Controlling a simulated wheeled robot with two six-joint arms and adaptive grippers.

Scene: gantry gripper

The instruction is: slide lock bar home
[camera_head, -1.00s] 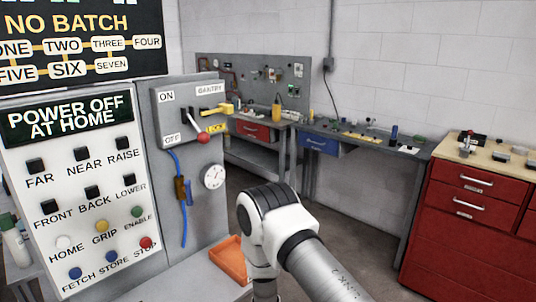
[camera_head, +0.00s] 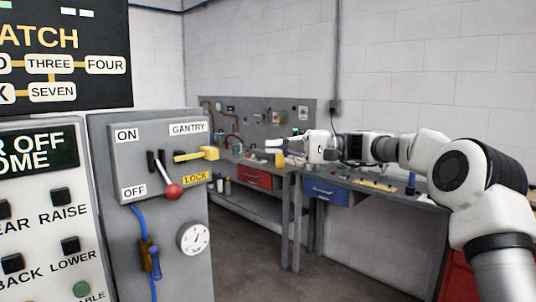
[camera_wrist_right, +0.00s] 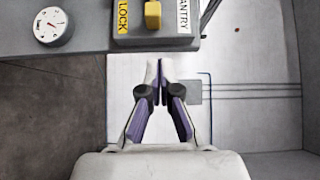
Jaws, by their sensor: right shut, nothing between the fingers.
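The yellow lock bar (camera_head: 197,154) sticks out to the right from a slot in the grey GANTRY switch box (camera_head: 140,135), above the yellow LOCK label (camera_head: 196,178). In the right wrist view the bar's yellow end (camera_wrist_right: 152,14) is at the top edge, ahead of the fingers. The red-knobbed lever (camera_head: 172,191) points down toward OFF. My right gripper (camera_head: 278,146) is to the right of the bar, apart from it, its tips pointing left. In the wrist view the fingers (camera_wrist_right: 158,64) are shut and empty. My left gripper is not in view.
A button panel (camera_head: 35,225) stands at the left below a dark display (camera_head: 60,60). A gauge (camera_head: 194,238) and a blue cable (camera_head: 140,220) are below the box. Workbenches with a red drawer (camera_head: 254,179) and a blue drawer (camera_head: 326,192) stand behind my arm.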

